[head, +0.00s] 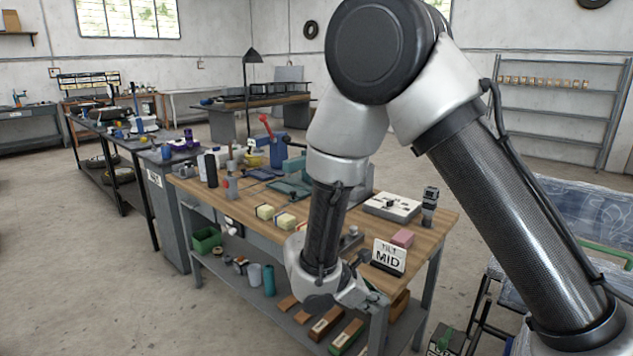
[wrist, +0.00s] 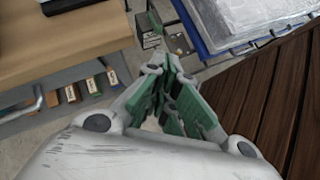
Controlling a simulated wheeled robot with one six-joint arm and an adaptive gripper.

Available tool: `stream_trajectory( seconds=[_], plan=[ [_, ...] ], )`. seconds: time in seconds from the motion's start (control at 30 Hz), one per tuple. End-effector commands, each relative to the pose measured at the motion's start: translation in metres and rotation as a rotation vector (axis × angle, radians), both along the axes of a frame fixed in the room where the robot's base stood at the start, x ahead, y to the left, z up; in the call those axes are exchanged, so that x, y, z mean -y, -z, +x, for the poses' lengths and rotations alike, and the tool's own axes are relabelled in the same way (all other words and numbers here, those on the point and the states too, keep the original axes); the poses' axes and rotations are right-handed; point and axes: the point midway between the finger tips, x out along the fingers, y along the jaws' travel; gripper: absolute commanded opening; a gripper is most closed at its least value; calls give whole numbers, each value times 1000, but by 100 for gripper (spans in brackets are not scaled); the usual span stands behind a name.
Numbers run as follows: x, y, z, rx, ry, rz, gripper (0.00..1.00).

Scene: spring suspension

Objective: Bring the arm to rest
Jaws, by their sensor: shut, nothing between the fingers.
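My gripper (wrist: 166,68) points away from the camera in the wrist view, its green-padded fingers closed together with nothing visible between them. In the head view my gripper (head: 372,298) is at the end of my bent arm, by the front right corner of the wooden workbench (head: 425,232). The arm hangs across the middle of the picture and hides part of the bench. In the wrist view the bench top (wrist: 90,32) lies to the left of the fingers, apart from them.
A blue-edged, plastic-covered pallet (wrist: 243,22) and dark wooden slats (wrist: 262,95) lie right of the fingers. Floor is clear at left.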

Motion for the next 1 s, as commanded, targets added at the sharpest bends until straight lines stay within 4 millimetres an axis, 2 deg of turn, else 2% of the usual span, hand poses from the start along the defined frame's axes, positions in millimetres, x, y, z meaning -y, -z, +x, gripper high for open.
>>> stream_trajectory(
  seconds=[0.03, 0.17, 0.3, 0.4, 0.6, 0.8, 1.0],
  plan=[
    [14, -18, -3, 24, 94, 36, 0],
    [54, -64, -21, 82, 368, 143, 0],
    [97, -112, -50, 150, 692, 299, 0],
    [121, -142, -73, 197, 907, 426, 0],
    [157, -193, -116, 312, 1262, 703, 0],
    [189, -237, -147, 491, 1463, 964, 0],
    [219, -269, -163, 675, 1521, 1083, 0]
  ],
)
